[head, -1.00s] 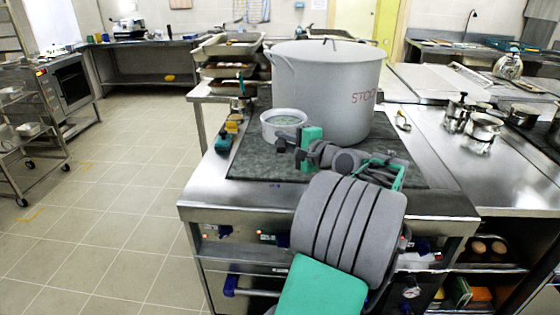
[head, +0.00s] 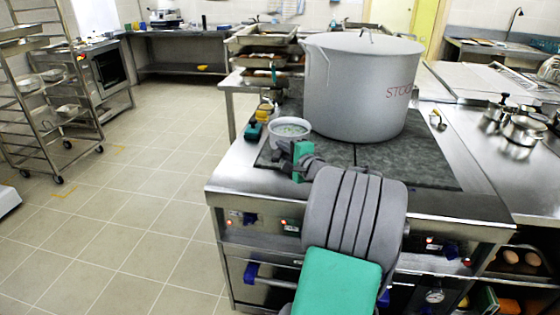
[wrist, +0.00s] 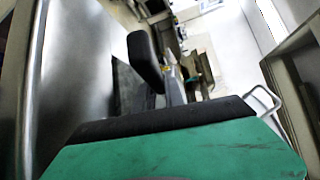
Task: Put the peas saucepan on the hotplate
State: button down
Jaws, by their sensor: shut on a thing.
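The peas saucepan (head: 289,131) is a small pale pan with green contents, near the left edge of the stove top in the head view. The hotplate (head: 425,165) is the dark grey slab that also bears the big stockpot. My gripper (head: 301,154) is at the saucepan's near side and is shut on it. The handle is hidden behind the green finger. The pan is upright by the slab's left edge; I cannot tell whether it touches the surface. The wrist view shows my gripper's dark and green parts (wrist: 146,60) but no clear pan.
The large stockpot (head: 362,85) stands just right of the saucepan, close to it. Small coloured items (head: 258,120) lie to its left. Steel pots (head: 524,130) stand on the right counter.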

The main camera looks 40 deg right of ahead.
jog(key=shift+w+a+f, duration=0.1)
jog(key=shift+w+f, duration=0.05)
jog(key=shift+f, duration=0.7)
jog(key=shift+w+a+f, duration=0.1)
jog(key=shift+w+f, duration=0.05)
jog(key=shift+f, duration=0.7)
jog(key=shift+f+b, duration=0.15)
jog(key=shift+b, duration=0.15)
jog(key=c, duration=1.4)
grip_release()
jog(key=shift+f, duration=0.15)
jog(key=shift+c, duration=0.2)
jog(key=shift+s+r, duration=0.15)
jog(key=shift+r, duration=0.05)
jog(key=v, duration=1.1)
jog(key=shift+s, duration=0.4)
jog(key=shift+a, duration=0.15)
